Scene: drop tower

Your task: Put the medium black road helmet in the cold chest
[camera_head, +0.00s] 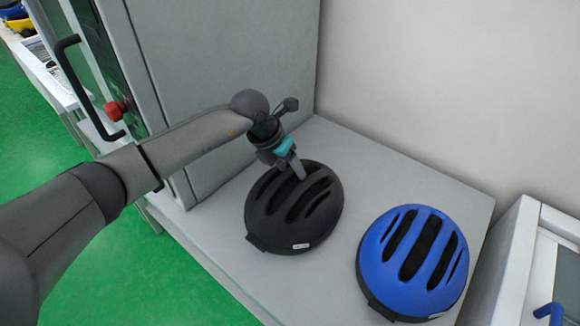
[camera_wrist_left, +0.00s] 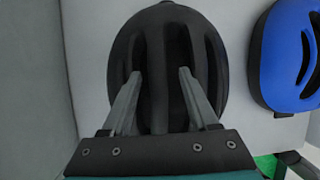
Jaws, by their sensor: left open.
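The black helmet (camera_head: 296,214) sits dome up on the light grey counter, with long vent slots and a small white label at its front edge. My left gripper (camera_head: 299,172) is over the back part of this helmet, pointing down. In the left wrist view the black helmet (camera_wrist_left: 168,50) lies beneath the open fingers (camera_wrist_left: 160,88), which appear over its vents. I cannot tell whether the fingertips touch the shell. The right gripper is not in view. I cannot identify the cold chest for sure.
A blue helmet (camera_head: 413,258) stands close on the right of the black one. A tall grey cabinet (camera_head: 225,60) with a black handle and red knob rises at the left. A white unit (camera_head: 530,260) is at the right edge. The counter (camera_head: 375,165) is clear behind the helmets.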

